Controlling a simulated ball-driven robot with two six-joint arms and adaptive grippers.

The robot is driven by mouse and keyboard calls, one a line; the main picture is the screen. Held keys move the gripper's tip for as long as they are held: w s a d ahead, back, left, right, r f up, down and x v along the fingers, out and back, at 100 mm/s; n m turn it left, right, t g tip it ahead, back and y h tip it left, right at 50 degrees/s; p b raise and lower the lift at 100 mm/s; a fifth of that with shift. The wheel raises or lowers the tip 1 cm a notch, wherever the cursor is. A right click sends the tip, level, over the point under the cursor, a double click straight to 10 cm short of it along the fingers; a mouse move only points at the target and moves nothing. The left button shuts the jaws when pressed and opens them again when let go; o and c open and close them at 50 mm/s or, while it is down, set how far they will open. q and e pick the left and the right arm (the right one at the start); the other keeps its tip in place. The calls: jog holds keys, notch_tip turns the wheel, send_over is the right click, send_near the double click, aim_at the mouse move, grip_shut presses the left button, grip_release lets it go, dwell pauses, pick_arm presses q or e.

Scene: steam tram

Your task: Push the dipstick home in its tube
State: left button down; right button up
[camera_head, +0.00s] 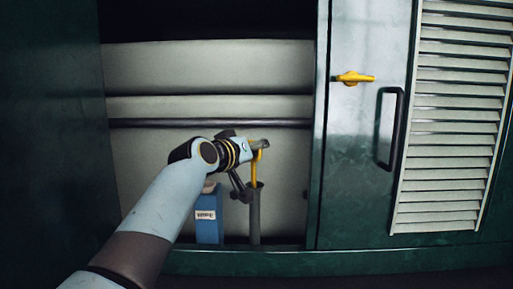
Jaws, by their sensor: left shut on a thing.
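The dipstick (255,169) shows as a yellow handle with a loop, upright over the mouth of a dark grey tube (254,218). The tube stands upright inside the open compartment. My left gripper (261,146) comes in from the left and is shut on the top of the dipstick, above the tube. The dipstick's lower end is hidden, seemingly within the tube mouth; how deep it sits I cannot tell. My right gripper is not in view.
A blue box with a white label (206,215) stands just left of the tube. A dark horizontal pipe (215,123) crosses behind. At right is a green panel with a yellow latch (354,78), black handle (391,128) and louvres (452,120). A green sill (270,262) runs below.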

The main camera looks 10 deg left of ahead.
pick_arm(q)
jog(key=shift+f+b, duration=0.95)
jog(key=shift+f, duration=0.7)
grip_release()
jog(key=shift+r, duration=0.15)
jog(key=shift+r, duration=0.15)
notch_tip(320, 180, up, 6)
jog(key=p, duration=0.5)
